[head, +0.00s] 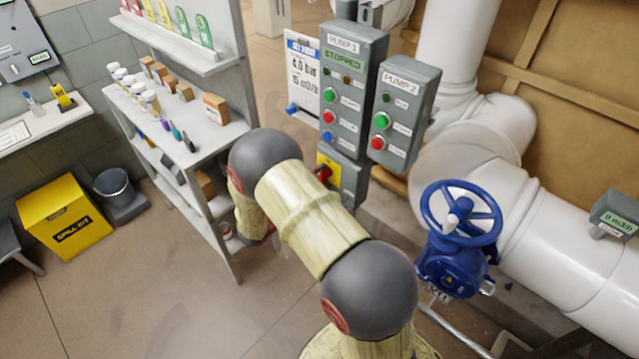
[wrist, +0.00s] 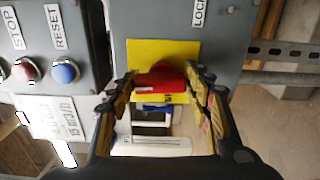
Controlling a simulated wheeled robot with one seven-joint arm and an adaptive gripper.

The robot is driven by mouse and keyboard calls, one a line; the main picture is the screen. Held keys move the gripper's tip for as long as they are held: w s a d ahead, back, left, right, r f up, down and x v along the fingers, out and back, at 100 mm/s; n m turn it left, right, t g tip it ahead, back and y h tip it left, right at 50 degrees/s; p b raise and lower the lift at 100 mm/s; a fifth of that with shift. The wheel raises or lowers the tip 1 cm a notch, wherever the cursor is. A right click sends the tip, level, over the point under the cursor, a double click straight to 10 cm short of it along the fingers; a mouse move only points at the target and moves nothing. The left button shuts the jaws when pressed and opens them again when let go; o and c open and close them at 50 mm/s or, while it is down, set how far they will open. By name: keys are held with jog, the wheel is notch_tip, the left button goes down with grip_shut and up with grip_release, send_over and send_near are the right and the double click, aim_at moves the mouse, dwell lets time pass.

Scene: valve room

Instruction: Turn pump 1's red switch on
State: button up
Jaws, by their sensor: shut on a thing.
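The red switch (head: 325,173) sits on a yellow plate on a grey box (head: 352,183) below the pump 1 panel (head: 350,80). That panel's display reads STOPPED. In the wrist view the red switch handle (wrist: 160,77) lies crosswise in front of its yellow plate (wrist: 158,50). My gripper (wrist: 161,82) is shut on the red handle, one finger at each end of it. In the head view my arm hides the gripper.
The pump 2 panel (head: 404,112) is right of the pump 1 panel. A blue handwheel valve (head: 460,235) and white pipes stand at right. A shelf unit (head: 172,115) with bottles and boxes is at left. In the wrist view, STOP and RESET buttons are at upper left.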

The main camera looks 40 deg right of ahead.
jog(key=shift+m+b, duration=0.4)
jog(key=shift+m, duration=0.1)
jog(key=o, duration=1.2)
jog(key=shift+c, duration=0.2)
jog(key=s+a, duration=0.1)
jog(key=a, duration=1.1)
